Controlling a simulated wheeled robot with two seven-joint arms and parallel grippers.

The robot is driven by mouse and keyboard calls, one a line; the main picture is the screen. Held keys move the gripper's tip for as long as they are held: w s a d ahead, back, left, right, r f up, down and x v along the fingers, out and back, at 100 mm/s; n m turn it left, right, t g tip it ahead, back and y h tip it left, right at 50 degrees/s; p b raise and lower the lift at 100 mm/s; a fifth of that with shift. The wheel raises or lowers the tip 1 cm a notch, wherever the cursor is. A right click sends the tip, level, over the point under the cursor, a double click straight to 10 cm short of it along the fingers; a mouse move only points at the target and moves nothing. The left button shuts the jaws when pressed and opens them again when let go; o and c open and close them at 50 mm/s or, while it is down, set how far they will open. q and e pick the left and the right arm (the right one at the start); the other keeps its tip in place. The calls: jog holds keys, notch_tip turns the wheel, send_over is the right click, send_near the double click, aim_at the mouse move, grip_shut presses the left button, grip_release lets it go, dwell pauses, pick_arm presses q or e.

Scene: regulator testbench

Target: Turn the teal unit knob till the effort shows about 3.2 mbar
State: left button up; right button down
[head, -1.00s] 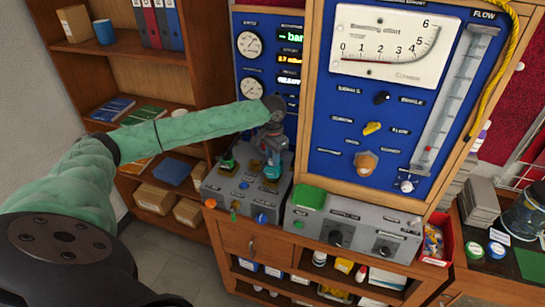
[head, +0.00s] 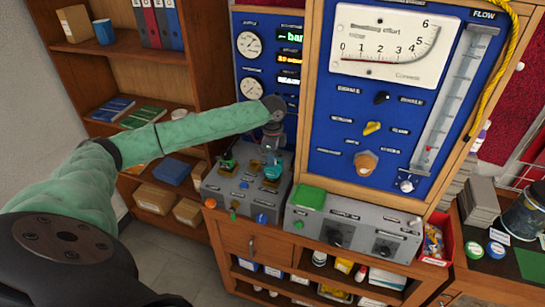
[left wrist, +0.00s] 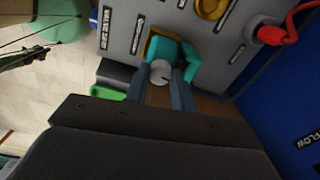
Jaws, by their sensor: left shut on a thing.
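The teal unit (head: 272,172) stands on the grey bench box at centre left in the head view. In the left wrist view its teal body (left wrist: 188,58) sits beside a round grey knob (left wrist: 160,72). My left gripper (head: 269,153) reaches it from above; in the left wrist view its fingers (left wrist: 161,88) are closed on either side of the knob. The breathing effort meter (head: 388,47) has a 0 to 6 scale; its needle is too faint to read surely. An orange digital readout (head: 289,58) on the blue panel is too small to read. My right gripper is out of view.
Other small fittings and coloured knobs, including a blue one (head: 262,218), crowd the box around the unit. A red knob (left wrist: 278,35) is close by in the wrist view. The tall blue meter panel (head: 335,110) with its wooden frame stands just right of my gripper.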

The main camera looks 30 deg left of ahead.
pick_arm(q)
jog(key=shift+m, duration=0.7)
jog(key=o, duration=1)
